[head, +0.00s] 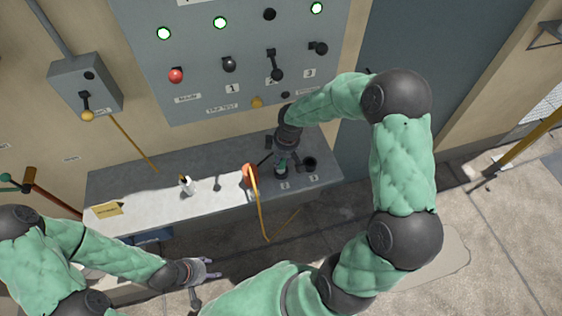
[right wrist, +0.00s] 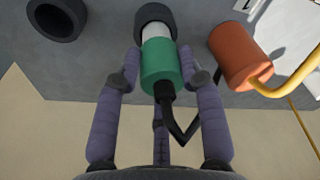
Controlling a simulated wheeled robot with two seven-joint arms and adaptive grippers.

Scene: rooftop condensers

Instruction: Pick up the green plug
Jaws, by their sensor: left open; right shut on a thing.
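The green plug (right wrist: 160,66) is between the fingers of my right gripper (right wrist: 160,72) in the right wrist view. Its white end meets a dark round socket (right wrist: 155,13) on the grey ledge, and a black cord hangs from its back. In the head view my right gripper (head: 282,163) points down at the ledge and hides most of the plug. My left gripper (head: 208,270) is open and empty, low in front of the ledge.
An orange plug (right wrist: 240,55) with a yellow cord stands close beside the green one. An empty dark socket (right wrist: 56,18) is on the other side. A small white item (head: 186,185) stands on the ledge (head: 150,208). A panel (head: 200,70) with knobs and lit lamps rises behind.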

